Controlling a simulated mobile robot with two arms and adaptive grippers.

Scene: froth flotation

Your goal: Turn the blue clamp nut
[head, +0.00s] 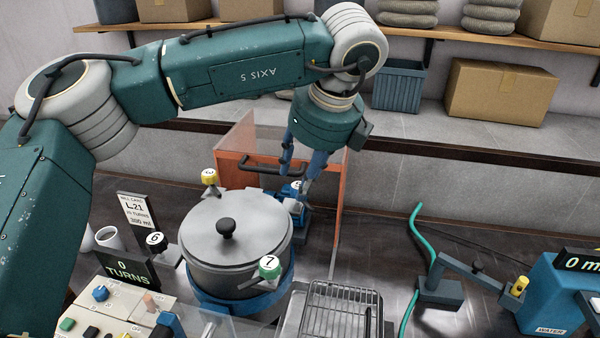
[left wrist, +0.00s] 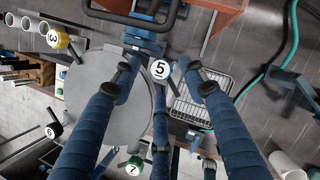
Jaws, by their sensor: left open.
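The blue clamp nut (head: 293,190), tagged 5, sits at the back right of the grey lidded pot (head: 222,265), mostly hidden by my fingers in the head view. In the left wrist view its white tag 5 (left wrist: 160,69) shows, but little of the nut's body. My left gripper (head: 299,168) points down just above the nut, open. In the left wrist view my left gripper (left wrist: 157,66) has blue fingers on either side of the tag; I cannot tell whether they touch the nut. My right gripper is not in view.
Other nuts around the pot are yellow (head: 209,178), black (head: 156,242) and green (head: 269,267). An orange-framed panel with a black handle (head: 275,162) stands behind. A display reads 0 TURNS (head: 128,266). A wire-rack tray (head: 335,310) is at right, then a green hose (head: 427,260).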

